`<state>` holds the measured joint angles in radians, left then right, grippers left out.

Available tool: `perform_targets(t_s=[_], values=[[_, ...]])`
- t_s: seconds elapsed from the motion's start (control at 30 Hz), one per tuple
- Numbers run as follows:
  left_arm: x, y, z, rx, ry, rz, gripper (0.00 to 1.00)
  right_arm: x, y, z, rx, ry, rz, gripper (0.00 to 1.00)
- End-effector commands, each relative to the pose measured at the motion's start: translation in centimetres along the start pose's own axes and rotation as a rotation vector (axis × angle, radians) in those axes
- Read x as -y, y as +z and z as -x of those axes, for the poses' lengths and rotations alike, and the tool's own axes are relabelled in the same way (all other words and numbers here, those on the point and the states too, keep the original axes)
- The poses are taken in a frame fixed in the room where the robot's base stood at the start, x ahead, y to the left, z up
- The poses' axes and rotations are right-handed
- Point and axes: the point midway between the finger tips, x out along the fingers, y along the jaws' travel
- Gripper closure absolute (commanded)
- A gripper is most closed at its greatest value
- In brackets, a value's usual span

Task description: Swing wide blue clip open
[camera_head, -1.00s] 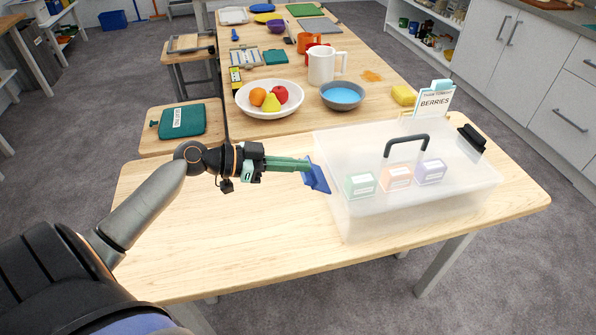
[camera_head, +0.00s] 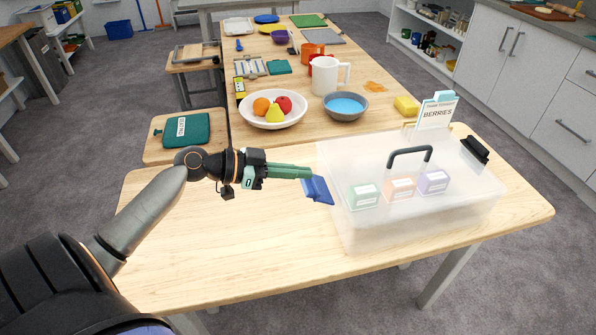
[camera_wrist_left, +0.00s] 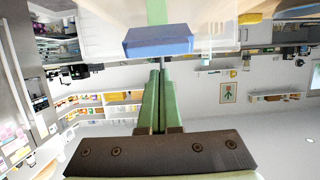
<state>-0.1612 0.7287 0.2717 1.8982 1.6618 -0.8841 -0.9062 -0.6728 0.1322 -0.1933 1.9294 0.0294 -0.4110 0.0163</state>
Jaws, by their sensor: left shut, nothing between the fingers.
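The wide blue clip (camera_head: 317,190) is on the left end of the translucent lidded box (camera_head: 430,228). It sticks outward from the box wall, tilted away from it. My left gripper (camera_head: 309,172) is shut and empty, with its green fingertips at the clip's upper edge. In the left wrist view the blue clip (camera_wrist_left: 158,41) lies just beyond the closed fingertips (camera_wrist_left: 160,62). Whether the tips touch the clip is hard to tell. A black clip (camera_head: 475,149) is at the box's right end. My right gripper is not in view.
The box has a dark handle (camera_head: 409,154) on its lid and several small labelled blocks showing. A berries sign (camera_head: 437,113) stands behind it. A fruit bowl (camera_head: 272,107), blue-filled bowl (camera_head: 345,105) and white pitcher (camera_head: 325,75) are on the far table. The near table's left is clear.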

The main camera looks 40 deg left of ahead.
Motion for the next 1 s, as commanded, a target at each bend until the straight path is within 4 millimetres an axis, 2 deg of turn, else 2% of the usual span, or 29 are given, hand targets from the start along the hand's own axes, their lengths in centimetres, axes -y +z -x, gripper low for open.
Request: perform_targets(t_s=[0.17, 0.43, 0.47, 0.5, 0.8, 1.0], values=[[0.0, -0.4, 0.0, 0.0, 0.0, -0.001, 1.0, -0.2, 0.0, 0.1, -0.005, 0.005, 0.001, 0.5], [-0.4, -5.0, -1.0, -0.003, -0.007, -0.001, 1.0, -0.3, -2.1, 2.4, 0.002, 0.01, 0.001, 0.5], [-0.4, -3.7, -0.5, 0.002, -0.009, 0.003, 1.0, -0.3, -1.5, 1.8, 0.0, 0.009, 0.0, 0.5], [-0.4, -3.4, 0.2, 0.003, -0.01, 0.004, 1.0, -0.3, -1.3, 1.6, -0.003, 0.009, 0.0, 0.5], [-0.4, -2.9, 5.2, 0.001, -0.009, 0.005, 1.0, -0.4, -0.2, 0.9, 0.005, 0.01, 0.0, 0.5], [-0.4, -2.8, 7.7, 0.0, -0.009, 0.003, 1.0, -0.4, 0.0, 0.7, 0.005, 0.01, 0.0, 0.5]])
